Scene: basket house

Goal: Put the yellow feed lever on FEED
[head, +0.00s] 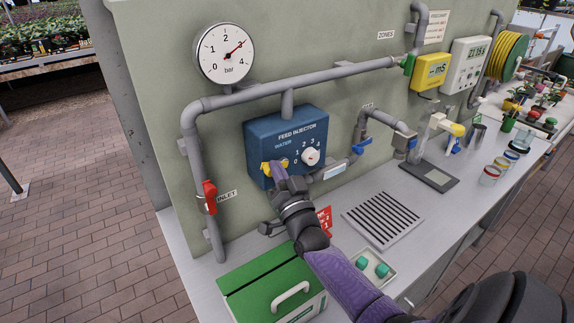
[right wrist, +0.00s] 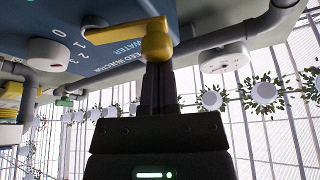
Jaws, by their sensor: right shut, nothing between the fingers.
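The yellow feed lever (head: 267,168) is on the front of the blue feed injector box (head: 258,135), at its lower left. It also shows in the right wrist view (right wrist: 157,42), where the picture is upside down. Its bar runs from the hub towards the dial side, close to the word WATER. I cannot read a FEED label in either view. My right gripper (head: 278,172) is shut and empty, with its fingertips (right wrist: 158,66) right at the lever's hub. I cannot tell whether they touch it. The gripper partly hides the lever in the head view. My left gripper is out of view.
A white numbered dial (head: 311,156) sits just right of the lever. Grey pipes, a red inlet valve (head: 210,197) and a blue-handled valve (head: 360,148) surround the box. A green case (head: 262,282) and a drain grate (head: 383,218) are on the bench below.

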